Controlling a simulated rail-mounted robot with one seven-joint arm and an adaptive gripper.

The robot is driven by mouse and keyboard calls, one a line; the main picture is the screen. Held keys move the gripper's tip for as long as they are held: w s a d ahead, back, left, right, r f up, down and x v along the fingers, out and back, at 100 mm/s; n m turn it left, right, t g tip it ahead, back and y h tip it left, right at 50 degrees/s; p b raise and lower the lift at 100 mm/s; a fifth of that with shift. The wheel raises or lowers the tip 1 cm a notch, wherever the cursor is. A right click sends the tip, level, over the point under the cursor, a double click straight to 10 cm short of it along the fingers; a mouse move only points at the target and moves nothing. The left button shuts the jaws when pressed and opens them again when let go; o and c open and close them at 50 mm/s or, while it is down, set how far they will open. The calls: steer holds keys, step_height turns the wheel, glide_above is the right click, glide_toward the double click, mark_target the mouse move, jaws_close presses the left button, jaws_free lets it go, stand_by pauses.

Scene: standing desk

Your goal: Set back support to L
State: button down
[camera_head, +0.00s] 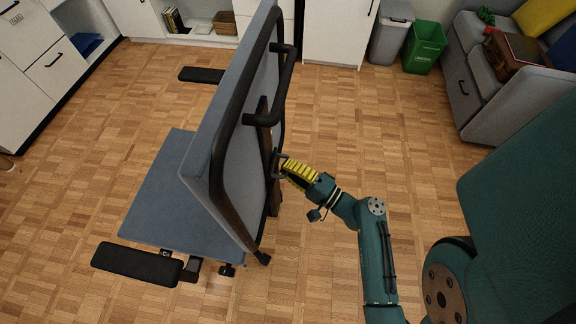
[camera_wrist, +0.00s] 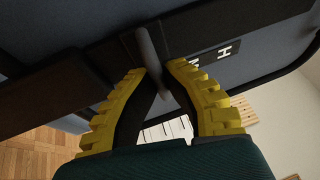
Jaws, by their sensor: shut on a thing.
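The back support (camera_head: 205,140) is a tall blue-grey panel with a black frame, standing steeply over the blue-grey seat (camera_head: 165,205). My gripper (camera_head: 283,165) is at the rear of the panel, low on its frame. In the wrist view, the yellow-padded fingers of my gripper (camera_wrist: 160,75) close around a grey lever (camera_wrist: 150,55). White marks on a dark plate show beside it: an H (camera_wrist: 224,51) and, partly hidden by a finger, what looks like an M (camera_wrist: 194,72). No L mark can be made out.
Black handles (camera_head: 283,90) stick out from the panel's rear, above my gripper. A padded black armrest (camera_head: 135,262) is at the seat's near side. Open wooden floor (camera_head: 350,130) lies right of the chair. A green bin (camera_head: 425,47) and grey sofa (camera_head: 490,90) stand at the back right.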

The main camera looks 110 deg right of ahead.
steer(key=shift+f, duration=0.4)
steer(key=c, duration=1.2)
jaws_free()
steer(key=shift+o, duration=0.4)
steer(key=shift+r, duration=0.15)
steer(key=v, duration=1.2)
